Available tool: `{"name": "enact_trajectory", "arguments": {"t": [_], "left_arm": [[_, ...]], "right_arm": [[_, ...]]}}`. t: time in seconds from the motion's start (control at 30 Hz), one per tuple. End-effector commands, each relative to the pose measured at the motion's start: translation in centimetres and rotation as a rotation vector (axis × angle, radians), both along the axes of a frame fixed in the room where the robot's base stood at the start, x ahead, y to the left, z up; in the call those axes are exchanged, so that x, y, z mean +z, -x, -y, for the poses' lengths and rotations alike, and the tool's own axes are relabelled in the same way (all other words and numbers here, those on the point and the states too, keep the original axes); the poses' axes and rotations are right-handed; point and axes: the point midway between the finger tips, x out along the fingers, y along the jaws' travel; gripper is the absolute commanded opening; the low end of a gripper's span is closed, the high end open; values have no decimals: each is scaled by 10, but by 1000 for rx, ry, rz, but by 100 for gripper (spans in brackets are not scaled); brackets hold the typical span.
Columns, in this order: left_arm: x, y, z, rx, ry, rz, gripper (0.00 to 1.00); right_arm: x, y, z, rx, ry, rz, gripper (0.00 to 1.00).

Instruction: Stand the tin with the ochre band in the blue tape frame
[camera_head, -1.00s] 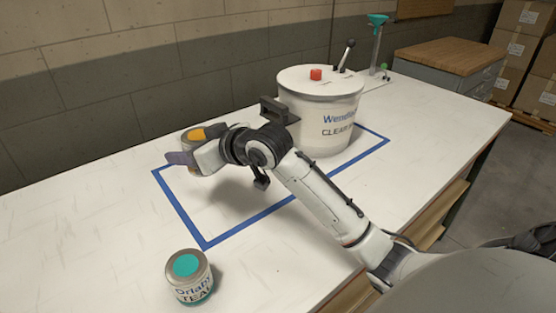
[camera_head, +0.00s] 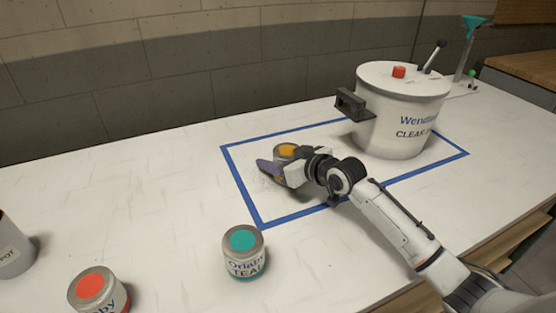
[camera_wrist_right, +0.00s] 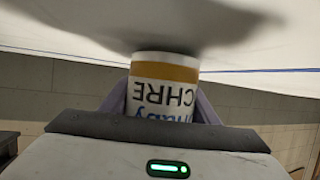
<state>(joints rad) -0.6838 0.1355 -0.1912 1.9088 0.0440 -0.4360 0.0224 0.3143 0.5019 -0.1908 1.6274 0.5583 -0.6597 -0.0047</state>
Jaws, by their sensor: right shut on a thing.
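The ochre tin (camera_head: 287,149), with an ochre lid patch, is held upright in my right gripper (camera_head: 280,165). In the right wrist view the tin (camera_wrist_right: 163,72) shows upside down, its ochre band and "CHRE" lettering between the fingers (camera_wrist_right: 160,102). The gripper is shut on it. In the head view the tin appears over the left part of the blue tape frame (camera_head: 243,192), inside its outline. The tin's base is close to the white tabletop; whether it touches is unclear. My left gripper is not in view.
A large white lidded bucket (camera_head: 395,120) stands in the frame's right part, a dark bracket (camera_head: 351,104) on its side. A teal tin (camera_head: 244,255) stands in front of the frame. A red tin (camera_head: 92,290) and a grey pot (camera_head: 12,250) are at left.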

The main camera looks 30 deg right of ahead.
Motion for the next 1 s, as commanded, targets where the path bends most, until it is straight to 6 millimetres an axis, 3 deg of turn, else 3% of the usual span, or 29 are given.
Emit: {"name": "enact_trajectory", "arguments": {"t": [0.4, 0.43, 0.53, 0.87, 1.0], "left_arm": [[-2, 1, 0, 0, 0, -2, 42], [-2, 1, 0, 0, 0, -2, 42], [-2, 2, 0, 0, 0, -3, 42], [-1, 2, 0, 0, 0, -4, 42], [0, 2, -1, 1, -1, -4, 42]], "right_arm": [[-8, 0, 0, 0, 0, 2, 29], [-8, 0, 0, 0, 0, 1, 60], [-7, 0, 0, 1, -1, 1, 74], [-3, 0, 0, 1, 0, 3, 74], [1, 13, 2, 1, 0, 1, 74]]}}
